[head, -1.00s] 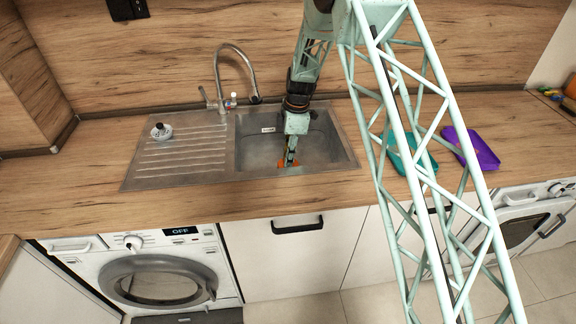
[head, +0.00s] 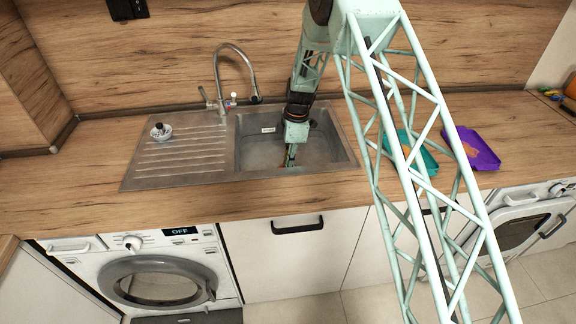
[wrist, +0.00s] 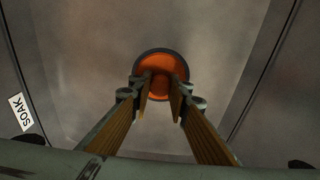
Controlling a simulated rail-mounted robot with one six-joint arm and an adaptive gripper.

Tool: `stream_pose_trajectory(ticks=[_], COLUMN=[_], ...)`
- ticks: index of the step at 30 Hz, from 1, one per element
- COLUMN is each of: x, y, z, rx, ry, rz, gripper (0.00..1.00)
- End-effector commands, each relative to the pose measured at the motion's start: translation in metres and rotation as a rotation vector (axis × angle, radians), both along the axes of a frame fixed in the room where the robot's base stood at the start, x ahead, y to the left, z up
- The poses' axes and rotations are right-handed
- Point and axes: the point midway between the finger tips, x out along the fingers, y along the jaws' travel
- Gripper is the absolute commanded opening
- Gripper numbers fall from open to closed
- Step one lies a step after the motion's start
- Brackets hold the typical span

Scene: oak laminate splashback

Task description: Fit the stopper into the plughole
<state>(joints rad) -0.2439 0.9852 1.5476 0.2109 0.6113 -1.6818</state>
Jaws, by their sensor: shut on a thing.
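The stopper, an orange disc with a dark rim (wrist: 160,62), shows in the wrist view just beyond my fingertips, over the grey sink floor. My gripper (wrist: 162,88) is shut on the stopper, with its two fingers at the disc's middle. In the head view my gripper (head: 290,160) reaches down into the sink basin (head: 257,152), near its front middle. The stopper is mostly hidden there. The plughole cannot be seen in either view, so I cannot tell how the stopper lies relative to it.
The tap (head: 220,75) stands behind.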

Motion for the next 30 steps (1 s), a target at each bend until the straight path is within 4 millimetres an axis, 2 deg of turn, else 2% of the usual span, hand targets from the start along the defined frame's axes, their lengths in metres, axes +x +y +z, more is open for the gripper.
stream_pose_trajectory(ticks=[5,6,10,23,30], x=[0.000,0.000,0.000,0.000,0.001], y=[0.000,0.000,0.000,0.000,-0.001], z=[-0.004,-0.004,-0.003,-0.002,0.011], rx=[0.000,0.000,0.000,0.000,0.000], ry=[0.000,0.000,0.000,0.000,-0.001], rz=[0.000,0.000,0.000,0.000,0.000], gripper=[0.06,0.18,0.30,0.30,0.30])
